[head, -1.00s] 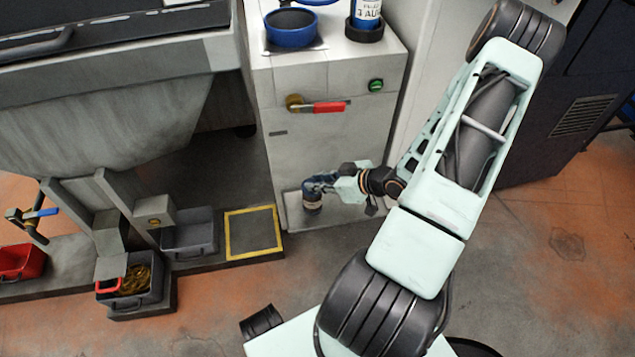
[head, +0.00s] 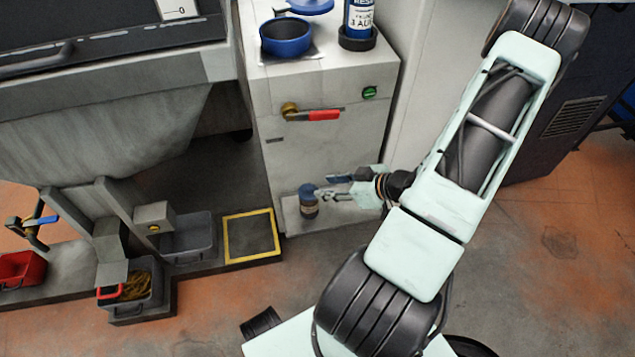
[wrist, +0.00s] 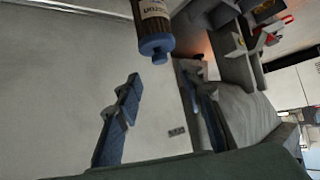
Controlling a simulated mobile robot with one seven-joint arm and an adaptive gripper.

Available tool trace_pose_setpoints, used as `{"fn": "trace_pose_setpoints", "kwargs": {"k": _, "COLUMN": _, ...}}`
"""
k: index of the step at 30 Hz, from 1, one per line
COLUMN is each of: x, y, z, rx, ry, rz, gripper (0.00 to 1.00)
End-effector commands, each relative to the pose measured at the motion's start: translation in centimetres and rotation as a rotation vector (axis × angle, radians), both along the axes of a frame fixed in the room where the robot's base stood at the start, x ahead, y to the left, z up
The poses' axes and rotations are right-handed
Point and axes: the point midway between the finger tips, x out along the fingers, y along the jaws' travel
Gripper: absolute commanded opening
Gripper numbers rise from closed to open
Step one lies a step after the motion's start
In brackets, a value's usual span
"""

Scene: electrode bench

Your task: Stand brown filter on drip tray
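The brown filter (head: 309,203), a small brown cylinder with a blue top and a pale label, stands upright on the light grey drip tray (head: 345,214) at the foot of the grey cabinet. It sits toward the tray's left end. My gripper (head: 326,188) is just right of the filter's top, open and empty. In the wrist view the filter (wrist: 155,22) shows its blue end at the top of the picture, beyond the two spread fingers (wrist: 162,85). A gap shows between the filter and the fingers there. The filter's far side is hidden.
The cabinet has a red-handled valve (head: 322,115) above the tray and a blue pot (head: 285,38) and blue bottle (head: 361,15) on top. A yellow-framed floor plate (head: 250,236) and grey bins (head: 188,237) lie left. Open floor lies in front.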

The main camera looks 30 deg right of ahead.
Motion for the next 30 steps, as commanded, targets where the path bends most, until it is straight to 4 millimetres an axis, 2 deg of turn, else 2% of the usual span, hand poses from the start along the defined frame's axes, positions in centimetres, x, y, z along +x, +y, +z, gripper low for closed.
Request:
{"fn": "trace_pose_setpoints", "kwargs": {"k": 1, "x": -0.8, "y": -0.6, "z": 1.1, "rx": -0.001, "ry": 0.0, "rz": -0.003, "gripper": 0.36}}
{"fn": "trace_pose_setpoints", "kwargs": {"k": 3, "x": -1.7, "y": -1.0, "z": 1.9, "rx": 0.0, "ry": 0.001, "rz": -0.003, "gripper": 0.36}}
{"fn": "trace_pose_setpoints", "kwargs": {"k": 9, "x": -3.5, "y": -1.9, "z": 3.2, "rx": 0.001, "ry": 0.001, "rz": -0.001, "gripper": 0.36}}
{"fn": "trace_pose_setpoints", "kwargs": {"k": 30, "x": -4.0, "y": -2.5, "z": 3.3, "rx": -0.009, "ry": 0.004, "rz": -0.002, "gripper": 0.36}}
